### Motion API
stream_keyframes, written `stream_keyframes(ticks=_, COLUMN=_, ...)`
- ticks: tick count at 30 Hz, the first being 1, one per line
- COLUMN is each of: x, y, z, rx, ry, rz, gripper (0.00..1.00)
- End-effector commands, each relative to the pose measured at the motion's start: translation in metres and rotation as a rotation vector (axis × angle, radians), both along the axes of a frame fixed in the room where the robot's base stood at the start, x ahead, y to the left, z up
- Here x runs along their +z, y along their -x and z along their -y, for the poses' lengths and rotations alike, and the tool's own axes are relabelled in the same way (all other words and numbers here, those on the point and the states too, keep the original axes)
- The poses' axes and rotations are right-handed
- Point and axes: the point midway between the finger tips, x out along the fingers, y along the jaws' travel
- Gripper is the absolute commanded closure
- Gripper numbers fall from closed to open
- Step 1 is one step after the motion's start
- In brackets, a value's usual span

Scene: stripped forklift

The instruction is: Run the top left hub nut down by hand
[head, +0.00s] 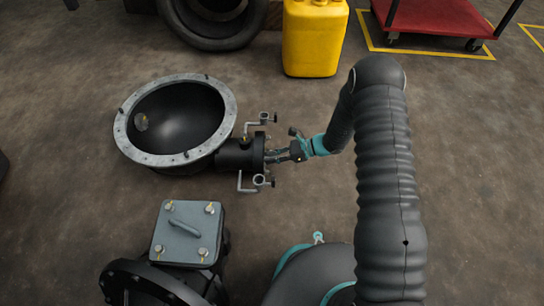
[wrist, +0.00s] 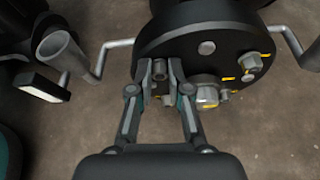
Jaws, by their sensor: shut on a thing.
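The black round hub (head: 258,150) sits at the right end of a dark housing in the head view. Its face (wrist: 195,30) fills the upper middle of the wrist view, with several nuts or bolt heads marked in yellow, such as the one at the right (wrist: 252,63). My gripper (wrist: 160,70) is at the left part of the face, with its fingers closed on a small grey round piece, seemingly the hub nut (wrist: 160,76). The fingers hide most of that nut and its thread. In the head view my gripper (head: 274,156) reaches the hub from the right.
Bent grey brackets with cups (head: 262,181) stick out above and below the hub; one cup (wrist: 60,50) is near my gripper's left. A large bowl-shaped casing (head: 175,119) is to the left. A lidded box (head: 187,235) is in front. A yellow canister (head: 314,38) stands behind.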

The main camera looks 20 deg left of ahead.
Motion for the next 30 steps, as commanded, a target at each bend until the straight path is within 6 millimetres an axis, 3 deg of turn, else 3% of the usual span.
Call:
stream_keyframes(ticks=16, x=0.0032, y=-0.0062, z=-0.0009, rx=-0.008, ry=0.099, rz=-0.427, gripper=1.0)
stream_keyframes(ticks=25, x=0.0041, y=-0.0039, z=-0.0001, rx=-0.005, ry=0.111, rz=-0.476, gripper=1.0)
stream_keyframes(ticks=26, x=0.004, y=-0.0037, z=0.0, rx=-0.005, ry=0.111, rz=-0.476, gripper=0.8)
stream_keyframes(ticks=27, x=0.0039, y=-0.0036, z=0.0001, rx=-0.005, ry=0.111, rz=-0.476, gripper=0.7)
stream_keyframes(ticks=30, x=0.0034, y=-0.0032, z=-0.0002, rx=-0.004, ry=0.112, rz=-0.476, gripper=0.66)
